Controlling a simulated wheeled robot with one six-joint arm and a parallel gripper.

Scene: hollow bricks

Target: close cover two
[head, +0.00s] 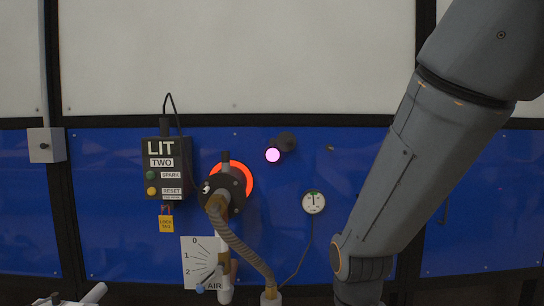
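The box marked LIT and TWO (163,168) is on the blue wall, left of a burner with a glowing orange ring (246,178). Right of the burner, a small round port (273,155) glows pink. A dark rounded piece (287,141), which looks like its cover, sits up and to the right of the port, leaving the glow exposed. My arm comes down on the right side of the head view, well right of the port. My gripper is not visible; the arm's lower end runs out of the bottom of the picture.
A round gauge (313,202) is right of the burner. A ribbed hose (240,245) runs down from the burner, beside a white AIR scale plate (198,262). A yellow tag (166,223) hangs below the box. A pale grey part (94,293) at the bottom left is cut off and unclear.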

